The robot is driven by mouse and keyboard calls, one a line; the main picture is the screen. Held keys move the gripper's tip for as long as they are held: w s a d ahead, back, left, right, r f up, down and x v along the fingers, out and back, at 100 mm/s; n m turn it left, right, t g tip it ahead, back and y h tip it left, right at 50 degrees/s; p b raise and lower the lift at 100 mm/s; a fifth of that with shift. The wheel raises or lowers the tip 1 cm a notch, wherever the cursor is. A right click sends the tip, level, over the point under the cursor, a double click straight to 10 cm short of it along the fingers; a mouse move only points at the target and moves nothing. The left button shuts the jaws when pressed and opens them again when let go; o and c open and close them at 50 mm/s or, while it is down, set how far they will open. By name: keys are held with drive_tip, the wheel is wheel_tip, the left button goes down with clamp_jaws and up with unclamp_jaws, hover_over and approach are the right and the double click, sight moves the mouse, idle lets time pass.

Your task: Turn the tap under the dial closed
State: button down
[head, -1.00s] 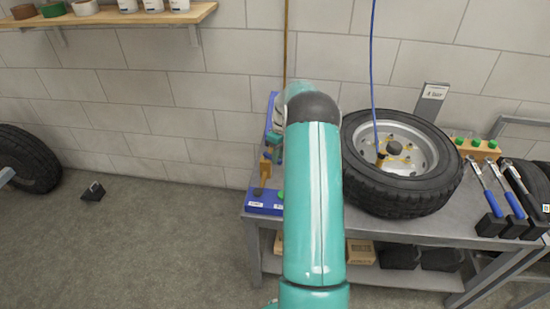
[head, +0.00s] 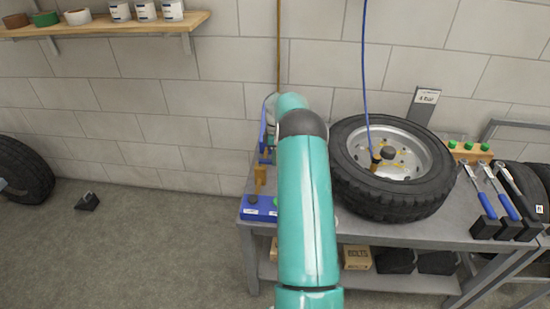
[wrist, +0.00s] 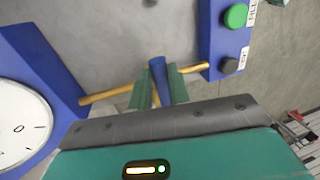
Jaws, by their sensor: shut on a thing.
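In the wrist view my gripper (wrist: 160,88) has its two green fingers on either side of a blue tap lever (wrist: 158,68) and is shut on it. The lever sits on a brass pipe (wrist: 100,97) that runs across the picture between two blue parts. The white dial (wrist: 18,125) is at the left edge, partly cut off. In the head view my teal arm hides the gripper, the lever and the dial. Part of the brass pipe (head: 260,180) shows just left of the arm.
A blue base (wrist: 226,38) carries a green button (wrist: 235,16) and a black button (wrist: 228,65). In the head view a tyre (head: 350,178) lies on the grey bench (head: 400,232) right of my arm. Wrenches (head: 487,195) stand farther right. The floor at left is mostly clear.

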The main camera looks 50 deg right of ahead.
drive_tip(key=shift+w+r, duration=0.1)
drive_tip(key=c, duration=1.3)
unclamp_jaws()
wheel_tip(320, 180, up, 14)
drive_tip(key=w+d, duration=0.1)
drive_tip(key=d, duration=0.1)
drive_tip(key=shift+w+f, duration=0.25)
